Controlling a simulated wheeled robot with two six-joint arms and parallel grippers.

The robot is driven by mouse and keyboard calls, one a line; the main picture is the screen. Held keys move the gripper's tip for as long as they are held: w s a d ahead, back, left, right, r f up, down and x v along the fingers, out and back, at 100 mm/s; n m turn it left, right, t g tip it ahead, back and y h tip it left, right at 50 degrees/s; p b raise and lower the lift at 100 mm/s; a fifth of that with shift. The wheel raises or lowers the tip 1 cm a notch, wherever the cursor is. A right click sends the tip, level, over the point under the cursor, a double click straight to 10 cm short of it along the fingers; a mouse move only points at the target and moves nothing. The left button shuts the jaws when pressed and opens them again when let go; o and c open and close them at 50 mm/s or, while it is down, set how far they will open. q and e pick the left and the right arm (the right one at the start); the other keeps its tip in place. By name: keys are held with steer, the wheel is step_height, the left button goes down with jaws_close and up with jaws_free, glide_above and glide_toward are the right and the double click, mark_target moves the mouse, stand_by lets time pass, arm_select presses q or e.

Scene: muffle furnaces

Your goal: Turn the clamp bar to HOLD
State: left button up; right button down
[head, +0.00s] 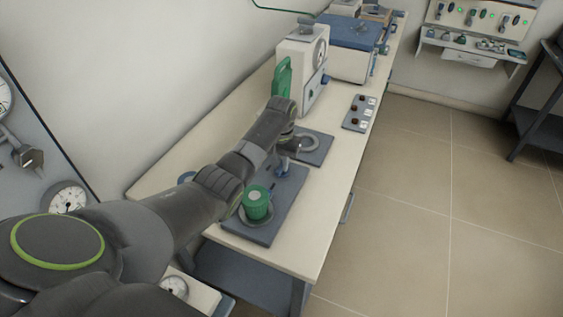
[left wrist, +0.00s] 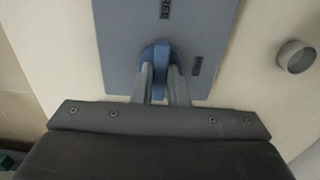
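The clamp bar (left wrist: 158,58) is a blue raised grip on a round base, set on a blue-grey plate (left wrist: 120,40). In the left wrist view the bar runs roughly up and down the picture, in line with the FREE label (left wrist: 165,9). A second, small label (left wrist: 196,66) to its right is too blurred to read. My left gripper (left wrist: 160,72) has its two fingers close on either side of the bar, with no clear gap. In the head view my left gripper (head: 286,153) reaches down to the plate (head: 288,192), hiding most of the bar. My right gripper is out of view.
A green knob (head: 256,203) stands on the near end of the plate. A white furnace (head: 301,70) and a button panel (head: 360,113) stand farther along the bench.

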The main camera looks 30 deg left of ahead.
arm_select(q)
jaws_close()
